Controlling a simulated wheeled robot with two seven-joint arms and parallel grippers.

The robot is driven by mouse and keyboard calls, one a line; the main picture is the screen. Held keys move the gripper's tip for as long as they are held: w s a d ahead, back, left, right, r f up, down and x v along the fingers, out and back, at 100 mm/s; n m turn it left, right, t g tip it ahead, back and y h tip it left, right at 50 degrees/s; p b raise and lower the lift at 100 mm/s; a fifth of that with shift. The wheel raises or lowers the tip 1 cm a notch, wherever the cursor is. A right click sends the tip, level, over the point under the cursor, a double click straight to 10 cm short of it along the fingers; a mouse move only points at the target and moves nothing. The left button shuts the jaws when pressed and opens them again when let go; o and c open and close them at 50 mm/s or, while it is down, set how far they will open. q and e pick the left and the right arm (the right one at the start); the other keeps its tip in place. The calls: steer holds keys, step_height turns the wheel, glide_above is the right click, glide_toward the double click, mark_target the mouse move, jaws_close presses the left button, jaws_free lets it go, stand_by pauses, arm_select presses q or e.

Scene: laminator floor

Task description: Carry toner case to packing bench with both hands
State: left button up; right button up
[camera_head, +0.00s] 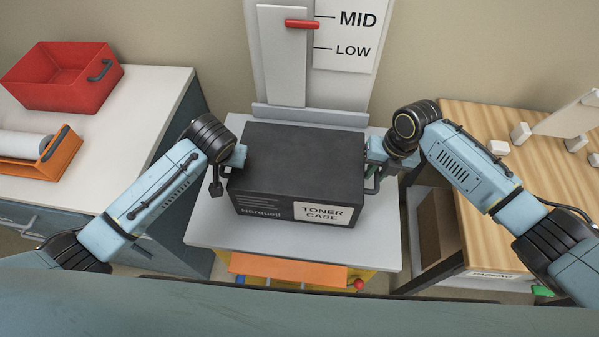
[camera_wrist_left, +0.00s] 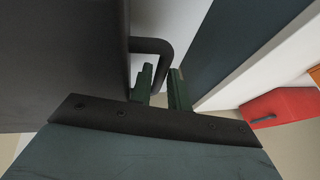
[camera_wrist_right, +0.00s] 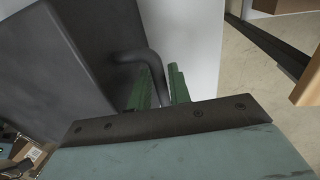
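The black toner case (camera_head: 292,172), with a white "TONER CASE" label on its front, sits over a grey lift platform (camera_head: 375,254); no gap shows beneath it. A bent dark handle sticks out from each side. My left gripper (camera_head: 226,170) is at the case's left side; in the left wrist view the handle (camera_wrist_left: 158,48) runs between its close-set green fingers. My right gripper (camera_head: 376,168) is at the right side; in the right wrist view its fingers are closed about the other handle (camera_wrist_right: 145,58). The packing bench (camera_head: 478,122) is the wooden-topped table at right.
A grey mast with a red pointer (camera_head: 302,24) near "MID" stands behind the case. A white-topped cabinet (camera_head: 130,90) at left bears a red bin (camera_head: 62,85) and an orange tray (camera_head: 60,165). The bench holds several white blocks near its back; its front top is partly covered by my arm.

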arm_select(q)
steer(key=shift+f, duration=0.15)
arm_select(e)
steer(key=shift+f, duration=0.15)
arm_select(q)
jaws_close()
arm_select(e)
jaws_close()
arm_select(q)
steer(key=shift+w, duration=0.1)
arm_select(e)
steer(key=shift+w, duration=0.15)
stand_by(0.8)
